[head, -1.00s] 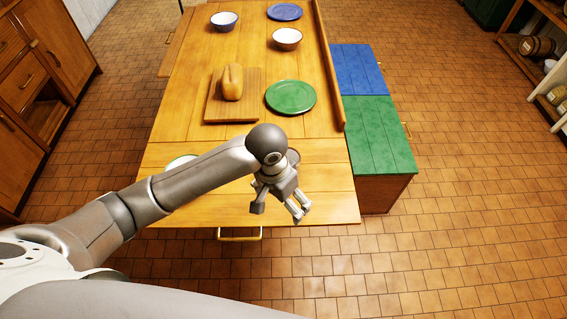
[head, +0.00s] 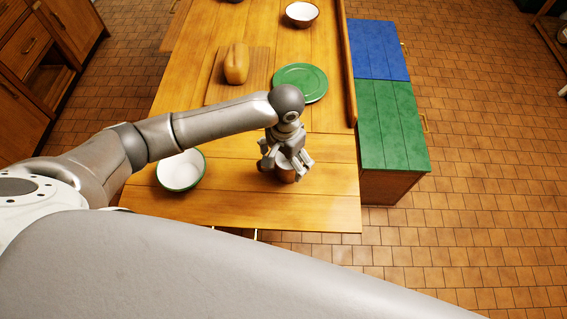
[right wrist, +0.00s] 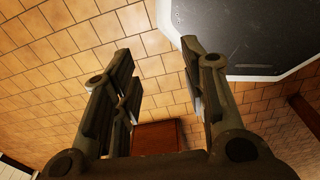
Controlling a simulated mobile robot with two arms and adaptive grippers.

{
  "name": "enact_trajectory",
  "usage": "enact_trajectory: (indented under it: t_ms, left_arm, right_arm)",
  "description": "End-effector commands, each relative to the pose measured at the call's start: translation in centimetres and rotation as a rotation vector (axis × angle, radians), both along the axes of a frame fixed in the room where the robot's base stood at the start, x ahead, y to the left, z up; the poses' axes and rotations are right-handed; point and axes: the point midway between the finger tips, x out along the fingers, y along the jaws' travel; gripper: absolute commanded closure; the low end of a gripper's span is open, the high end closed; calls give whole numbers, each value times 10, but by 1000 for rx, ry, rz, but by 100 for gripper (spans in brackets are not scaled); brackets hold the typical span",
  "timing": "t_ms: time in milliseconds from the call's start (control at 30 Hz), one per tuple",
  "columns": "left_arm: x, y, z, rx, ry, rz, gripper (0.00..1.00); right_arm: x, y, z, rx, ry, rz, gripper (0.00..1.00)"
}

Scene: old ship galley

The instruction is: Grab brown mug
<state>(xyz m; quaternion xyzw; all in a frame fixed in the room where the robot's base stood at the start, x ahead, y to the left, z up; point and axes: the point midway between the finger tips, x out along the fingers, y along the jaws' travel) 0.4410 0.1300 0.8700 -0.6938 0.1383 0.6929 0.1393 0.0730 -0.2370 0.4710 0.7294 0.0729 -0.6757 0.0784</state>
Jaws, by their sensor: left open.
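The brown mug (head: 288,177) stands on the near part of the wooden table, mostly hidden behind my left gripper (head: 287,170) in the head view. Only a small brown patch of it shows between and below the fingers. My left gripper is open, pointing down, with its fingers at the mug. I cannot tell whether they touch it. My right gripper (right wrist: 158,52) is open and empty in the right wrist view, over the tiled floor.
A white bowl with a green rim (head: 181,170) stands left of the mug. A green plate (head: 300,82), a bread loaf (head: 236,64) on a board (head: 217,92) and another bowl (head: 302,14) are farther back. A blue-and-green-topped cabinet (head: 392,125) stands right of the table.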

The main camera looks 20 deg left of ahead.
Motion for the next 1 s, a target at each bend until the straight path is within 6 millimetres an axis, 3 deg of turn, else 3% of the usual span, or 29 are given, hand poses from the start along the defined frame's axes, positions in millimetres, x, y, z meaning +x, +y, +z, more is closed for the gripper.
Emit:
enact_trajectory:
  t_ms: [167, 500, 800, 1000]
  left_arm:
    - [2, 0, -10, -1, 0, 0, 5]
    - [8, 1, -50, 0, -1, -1, 5]
    - [8, 1, -56, -1, -3, -2, 5]
    - [8, 1, -56, -1, -2, -1, 28]
  right_arm:
    - [-8, 2, 3, 3, 11, 0, 60]
    - [24, 5, 13, 8, -39, 2, 60]
    - [14, 4, 12, 6, -21, 1, 60]
    - [8, 3, 12, 5, -12, 1, 60]
